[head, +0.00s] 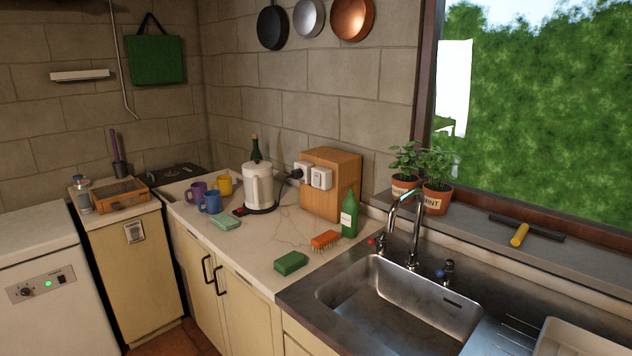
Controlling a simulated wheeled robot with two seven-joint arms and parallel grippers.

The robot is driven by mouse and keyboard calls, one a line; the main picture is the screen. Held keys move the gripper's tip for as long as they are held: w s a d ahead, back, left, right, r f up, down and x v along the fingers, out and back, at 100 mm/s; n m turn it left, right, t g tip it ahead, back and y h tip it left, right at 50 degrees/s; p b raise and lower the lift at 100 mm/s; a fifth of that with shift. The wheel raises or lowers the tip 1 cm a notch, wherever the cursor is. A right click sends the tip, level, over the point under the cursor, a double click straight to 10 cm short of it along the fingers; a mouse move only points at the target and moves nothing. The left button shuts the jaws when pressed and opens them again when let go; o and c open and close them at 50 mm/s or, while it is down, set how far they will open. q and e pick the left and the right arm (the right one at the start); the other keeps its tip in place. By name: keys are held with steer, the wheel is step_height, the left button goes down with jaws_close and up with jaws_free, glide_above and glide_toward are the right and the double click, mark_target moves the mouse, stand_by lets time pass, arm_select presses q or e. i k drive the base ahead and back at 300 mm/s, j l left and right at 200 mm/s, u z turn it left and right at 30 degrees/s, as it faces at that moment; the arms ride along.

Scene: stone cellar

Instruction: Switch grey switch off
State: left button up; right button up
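A small grey switch (134,231) is mounted near the top of the front of the narrow cream cabinet at the left. It is too small in the head view to tell whether its rocker is on or off. A white switch or socket plate (321,178) is on the wooden box on the counter, beside a white socket (303,172) with a dark plug in it. Neither of my grippers is in view.
The cream cabinet (135,265) carries a wooden box (122,193) and a jar. Mugs, a kettle (259,187), a sponge and a brush stand on the counter; the sink (400,305) is at right.

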mark_target(317, 176)
steer(key=i+j+z, duration=0.1)
steer(key=i+j, duration=0.15)
steer(key=i+j+z, duration=0.1)
steer(key=j, duration=0.25)
steer(key=i+j+z, duration=0.1)
steer(key=i+j, duration=0.45)
steer(key=j, duration=0.15)
steer(key=i+j+z, duration=0.15)
steer(key=j, duration=0.2)
steer(key=i+j+z, duration=0.1)
steer(key=i+j, duration=0.15)
steer(key=i+j+z, duration=0.1)
steer(key=j, duration=0.4)
steer(key=i+j+z, duration=0.1)
steer(key=j, duration=0.3)
steer(key=i, duration=0.1)
